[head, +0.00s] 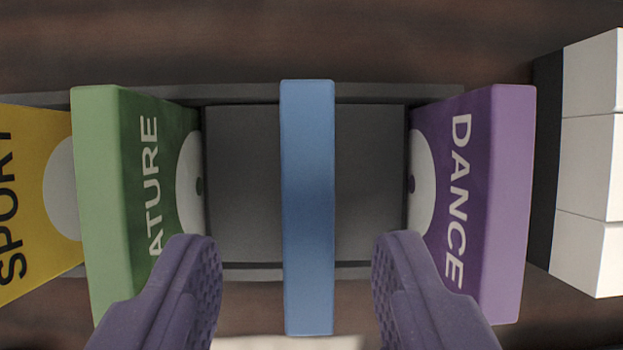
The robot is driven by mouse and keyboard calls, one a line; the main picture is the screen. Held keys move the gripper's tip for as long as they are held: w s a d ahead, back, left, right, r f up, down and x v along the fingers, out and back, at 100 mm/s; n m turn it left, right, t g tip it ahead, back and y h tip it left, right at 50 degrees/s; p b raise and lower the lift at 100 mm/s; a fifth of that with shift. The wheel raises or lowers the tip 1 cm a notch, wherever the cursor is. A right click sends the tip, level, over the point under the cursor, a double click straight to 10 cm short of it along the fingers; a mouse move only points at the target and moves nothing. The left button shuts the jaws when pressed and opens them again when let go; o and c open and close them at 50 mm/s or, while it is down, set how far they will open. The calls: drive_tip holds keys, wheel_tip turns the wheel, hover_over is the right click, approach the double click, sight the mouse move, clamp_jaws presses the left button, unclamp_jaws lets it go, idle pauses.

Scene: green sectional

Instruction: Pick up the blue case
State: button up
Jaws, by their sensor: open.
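The blue case (307,207) stands upright on edge in the middle of a dark grey holder (245,185), its narrow blue edge facing me. My gripper (296,262) is open. One purple finger is left of the case and the other is right of it, with a clear gap on each side. The fingers appear nearer to me than the holder, and neither seems to touch the case. The case's broad sides are hidden from this angle.
A green case (100,200) and a yellow case (35,190) stand to the left. A purple case (505,200) marked DANCE stands to the right, with white blocks (592,165) beyond it. Grey slots beside the blue case are empty. The surface is dark brown wood.

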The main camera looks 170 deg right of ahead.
sight(307, 226)
drive_tip(key=b+x, duration=0.2)
drive_tip(key=x, duration=0.4)
drive_tip(key=shift+w+d+f, duration=0.15)
drive_tip(key=shift+w+f, duration=0.1)
drive_tip(key=shift+w, duration=0.1)
clamp_jaws()
